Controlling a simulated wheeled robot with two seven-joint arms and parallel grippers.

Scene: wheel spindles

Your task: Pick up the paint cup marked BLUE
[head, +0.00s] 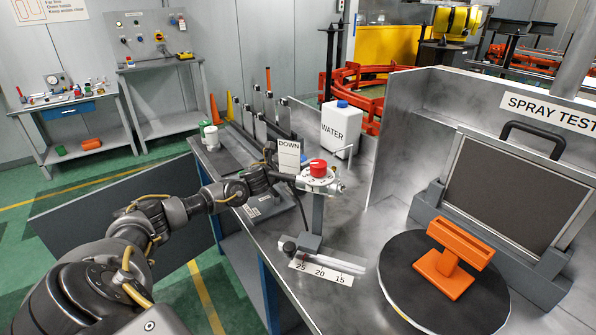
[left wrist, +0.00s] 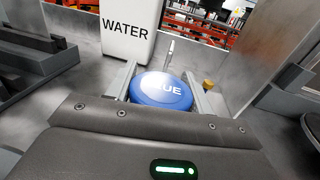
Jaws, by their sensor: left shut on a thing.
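The paint cup shows in the left wrist view as a round blue lid (left wrist: 161,91) with white letters, of which "UE" is readable. It sits between the two fingers of my left gripper (left wrist: 163,84), which is shut on it. The cup's body is hidden below the lid. In the head view my left gripper (head: 278,177) is over the bench beside the DOWN sign, and I cannot make out the blue cup there. My right gripper is not in view.
A DOWN sign (head: 289,156) and a red-knobbed device (head: 318,169) on a post stand close to the gripper. A white WATER jug (head: 340,128) is behind. Green-lidded (head: 205,127) and white (head: 211,139) containers stand at the bench's far left. A round black turntable (head: 400,280) is right.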

